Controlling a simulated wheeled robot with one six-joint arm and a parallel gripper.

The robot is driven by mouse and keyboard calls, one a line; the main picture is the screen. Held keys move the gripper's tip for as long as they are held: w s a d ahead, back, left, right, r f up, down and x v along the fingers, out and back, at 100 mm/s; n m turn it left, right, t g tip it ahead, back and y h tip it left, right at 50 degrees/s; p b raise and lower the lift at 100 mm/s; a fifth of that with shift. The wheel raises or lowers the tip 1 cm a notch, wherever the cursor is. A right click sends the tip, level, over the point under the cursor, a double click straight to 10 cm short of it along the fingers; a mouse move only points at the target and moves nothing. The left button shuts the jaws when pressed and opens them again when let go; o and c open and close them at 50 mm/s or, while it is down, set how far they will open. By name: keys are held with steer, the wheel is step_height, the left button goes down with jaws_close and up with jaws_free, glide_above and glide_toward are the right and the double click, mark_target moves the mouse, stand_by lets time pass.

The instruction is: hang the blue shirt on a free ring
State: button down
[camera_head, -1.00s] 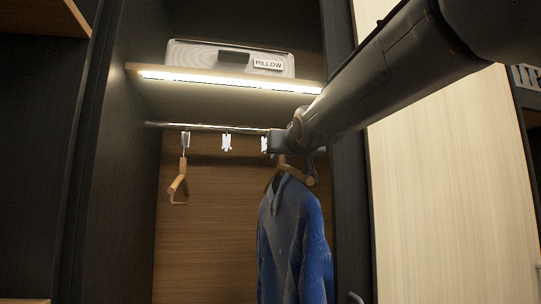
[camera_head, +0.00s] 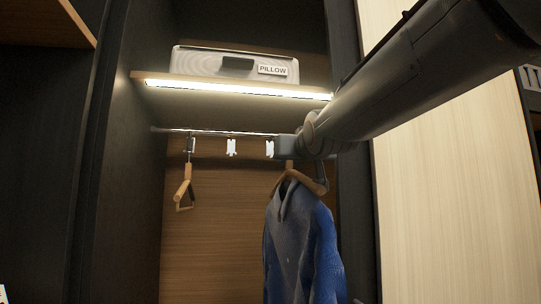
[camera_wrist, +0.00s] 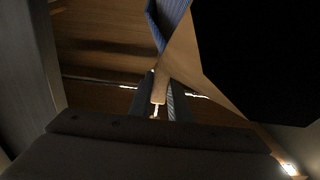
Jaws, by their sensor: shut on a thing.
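The blue shirt (camera_head: 300,240) hangs on a wooden hanger (camera_head: 313,184) at the right of the closet opening. My gripper (camera_head: 287,150) is shut on the upper part of this hanger, just below and in front of the rail (camera_head: 215,131). White rings (camera_head: 231,147) hang from the rail; the middle one looks free. Another ring (camera_head: 270,149) is just left of my gripper and partly hidden by it. The left ring (camera_head: 190,146) bears an empty wooden hanger (camera_head: 184,190). In the wrist view the hanger (camera_wrist: 160,88) stands between my fingers, with the blue shirt (camera_wrist: 168,14) beyond.
A lit shelf (camera_head: 140,75) with a grey box labelled PILLOW (camera_head: 205,64) is above the rail. The dark side wall (camera_head: 125,150) bounds the left. A pale door panel (camera_head: 430,200) is at the right, behind my arm. Space between the two hangers is open.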

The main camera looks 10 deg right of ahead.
steer(key=shift+s+d+r+p, duration=0.1)
steer(key=shift+s+p, duration=0.85)
steer(key=shift+p, duration=1.5)
